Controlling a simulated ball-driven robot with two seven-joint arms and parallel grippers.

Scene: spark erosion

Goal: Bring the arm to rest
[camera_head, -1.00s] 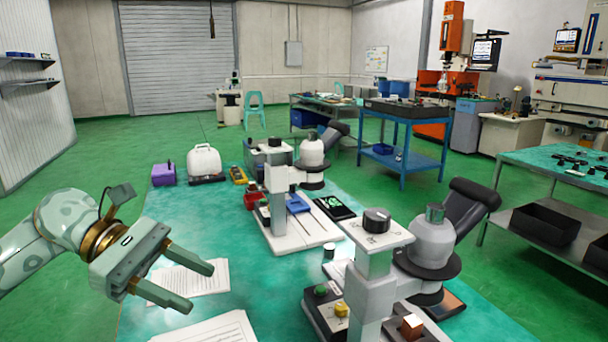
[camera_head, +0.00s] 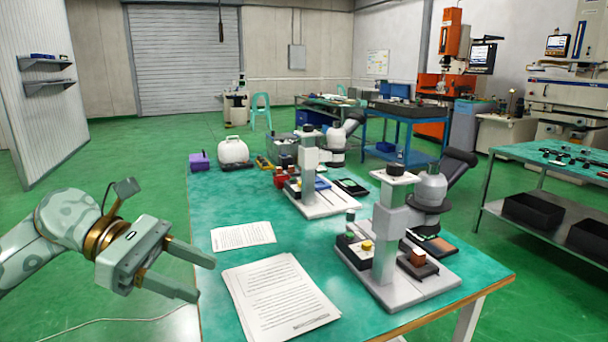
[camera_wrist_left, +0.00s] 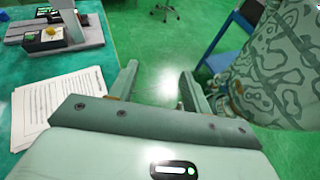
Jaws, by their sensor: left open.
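My left arm comes in from the left in the head view. Its gripper (camera_head: 205,277) is open and empty, in the air just left of the green-topped table (camera_head: 340,255). In the left wrist view, the two fingers (camera_wrist_left: 155,85) stand apart with only green floor between them. A patterned green link of my own arm shows at the right of that view. My right gripper is in neither view.
Two paper sheets (camera_head: 282,297) (camera_head: 242,236) lie on the table's near left part. A near microscope (camera_head: 388,245) and a far microscope (camera_head: 310,180) stand on it. A white case (camera_head: 233,151) and a purple box (camera_head: 199,161) sit at its far end. Open green floor lies left.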

